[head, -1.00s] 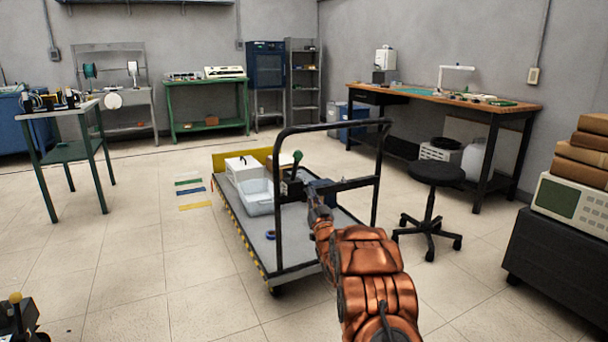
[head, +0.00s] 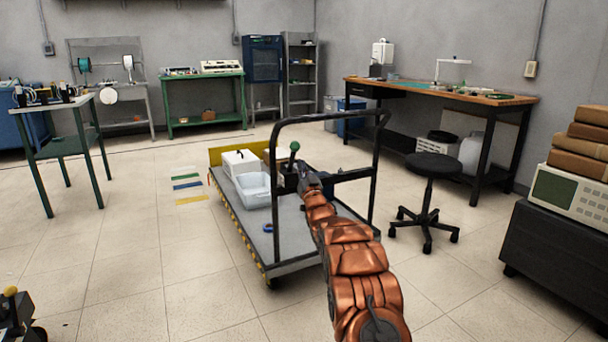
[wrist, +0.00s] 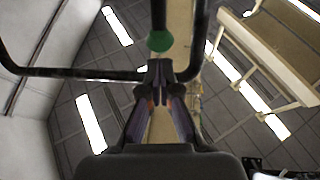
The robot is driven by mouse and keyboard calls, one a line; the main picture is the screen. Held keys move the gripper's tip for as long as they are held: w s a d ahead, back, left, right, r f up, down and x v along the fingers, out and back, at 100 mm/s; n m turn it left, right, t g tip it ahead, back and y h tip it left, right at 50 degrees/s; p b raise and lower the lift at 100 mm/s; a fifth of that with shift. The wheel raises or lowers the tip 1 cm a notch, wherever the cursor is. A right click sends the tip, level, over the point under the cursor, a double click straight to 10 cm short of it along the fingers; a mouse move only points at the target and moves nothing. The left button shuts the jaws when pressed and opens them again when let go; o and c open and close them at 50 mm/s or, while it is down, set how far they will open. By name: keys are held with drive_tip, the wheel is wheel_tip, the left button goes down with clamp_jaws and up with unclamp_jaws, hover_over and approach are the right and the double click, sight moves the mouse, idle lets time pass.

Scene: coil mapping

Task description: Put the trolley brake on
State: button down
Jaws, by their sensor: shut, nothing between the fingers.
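The trolley (head: 290,243) stands in the middle of the floor, with a grey deck and a black tubular handle frame (head: 277,190). A lever with a green knob (head: 294,146) stands upright by the frame's crossbar; I take it for the brake lever. The green knob also shows in the wrist view (wrist: 160,41), just beyond my fingertips. My gripper (head: 306,182) is at the crossbar, just right of and below the knob. In the wrist view my gripper (wrist: 160,68) is shut and empty, its fingertips apart from the knob in the picture.
On the deck are a white box (head: 241,162), a clear bin (head: 254,188) and a blue ring (head: 268,227). A black stool (head: 433,167) stands right of the trolley. A dark cabinet (head: 550,250) is at far right.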

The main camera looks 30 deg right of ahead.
sight(296, 150)
drive_tip(key=shift+b+x, duration=0.7)
drive_tip(key=shift+x, duration=2.1)
drive_tip(key=shift+r, duration=0.15)
